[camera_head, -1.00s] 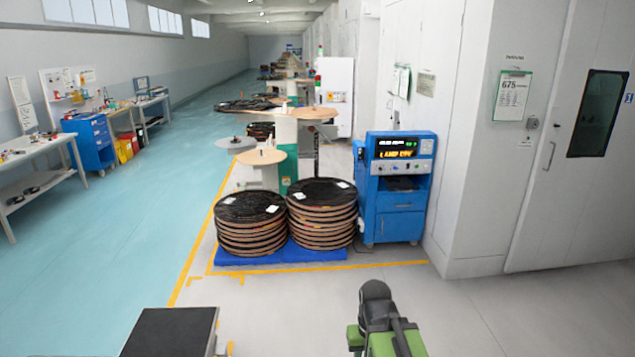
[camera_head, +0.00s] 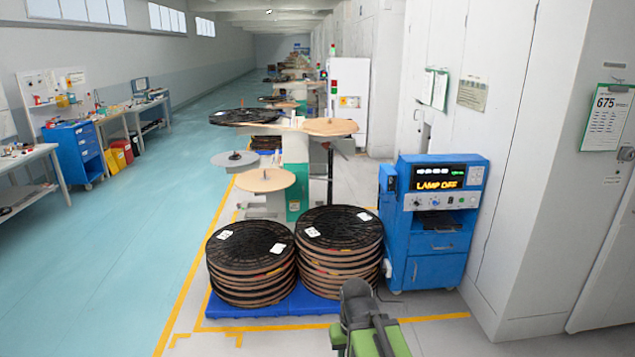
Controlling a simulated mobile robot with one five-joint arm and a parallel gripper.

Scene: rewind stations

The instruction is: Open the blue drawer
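A blue cabinet (camera_head: 400,225) stands right of centre, against the grey wall. Its lit display reads "LAMP OFF". Below the display is an open shelf, then a blue drawer front (camera_head: 442,244) that looks shut, then a lower blue panel. A second blue unit with several drawers (camera_head: 75,150) stands at the far left by the workbenches; its drawers look shut. My green and dark grey arm rises from the bottom edge, in front of and left of the near cabinet. No gripper fingers can be made out.
Two stacks of dark round reels (camera_head: 250,245) (camera_head: 340,228) stand on a blue pallet (camera_head: 270,307), close left of the cabinet. A yellow floor line (camera_head: 430,318) runs in front. A grey wall corner (camera_head: 540,170) is at right. The turquoise aisle (camera_head: 130,250) is clear.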

